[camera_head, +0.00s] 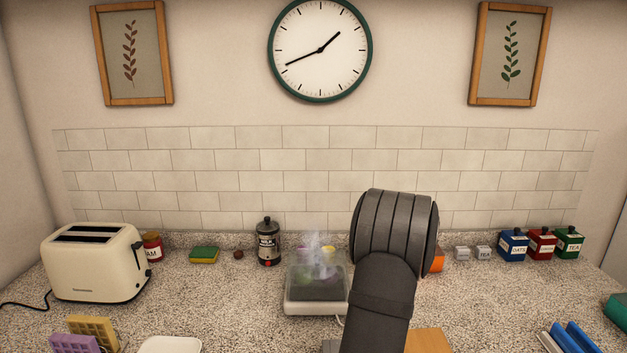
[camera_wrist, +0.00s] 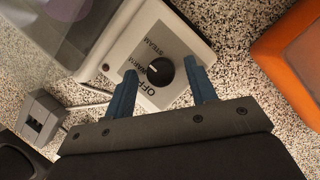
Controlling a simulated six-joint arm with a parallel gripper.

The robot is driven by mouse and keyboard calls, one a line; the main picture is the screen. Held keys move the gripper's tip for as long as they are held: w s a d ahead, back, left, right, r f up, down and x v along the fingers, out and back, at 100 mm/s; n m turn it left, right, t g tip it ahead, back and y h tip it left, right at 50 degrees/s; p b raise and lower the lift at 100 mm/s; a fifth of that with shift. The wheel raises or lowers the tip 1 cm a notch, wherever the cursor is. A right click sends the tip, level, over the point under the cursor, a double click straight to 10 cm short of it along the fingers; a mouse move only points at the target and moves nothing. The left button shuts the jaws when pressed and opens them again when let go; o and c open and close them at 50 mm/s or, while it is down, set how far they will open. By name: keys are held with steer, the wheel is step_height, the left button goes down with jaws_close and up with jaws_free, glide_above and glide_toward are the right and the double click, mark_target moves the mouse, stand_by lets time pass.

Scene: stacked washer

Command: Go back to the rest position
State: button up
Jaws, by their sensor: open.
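My gripper (camera_wrist: 160,66) shows in the wrist view with its two blue fingers apart. The fingertips are on either side of a black knob (camera_wrist: 161,73) on the steamer's control panel (camera_wrist: 150,38). A gap shows between each finger and the knob; I cannot tell how far above the panel the tips are. The panel reads STEAM, WARM and OFF. The knob's white mark points to the left, towards the lettering. In the head view the steamer (camera_head: 313,308) has a clear lid with vapour over it. My arm hides my gripper and the knob there.
An orange object (camera_wrist: 290,52) is close on the right in the wrist view. A small grey box (camera_wrist: 40,118) and a cable lie at left.

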steer(key=m+t+h, duration=0.1)
steer(key=m, duration=0.3)
steer(key=shift+a, duration=0.15)
steer(key=shift+s+m+t+h, duration=0.1)
steer(key=shift+m+t+h, duration=0.45)
steer(key=shift+m, duration=1.35)
steer(key=shift+h, duration=0.25)
steer(key=n+y, duration=0.1)
steer(key=n, duration=0.1)
steer(key=n+g, duration=0.1)
steer(key=n, duration=0.2)
steer(key=shift+g+y, duration=0.25)
steer(key=shift+y, duration=0.15)
steer(key=n, duration=0.2)
steer(key=n+g+y, duration=0.1)
steer(key=n, duration=0.2)
steer(key=shift+d, duration=0.2)
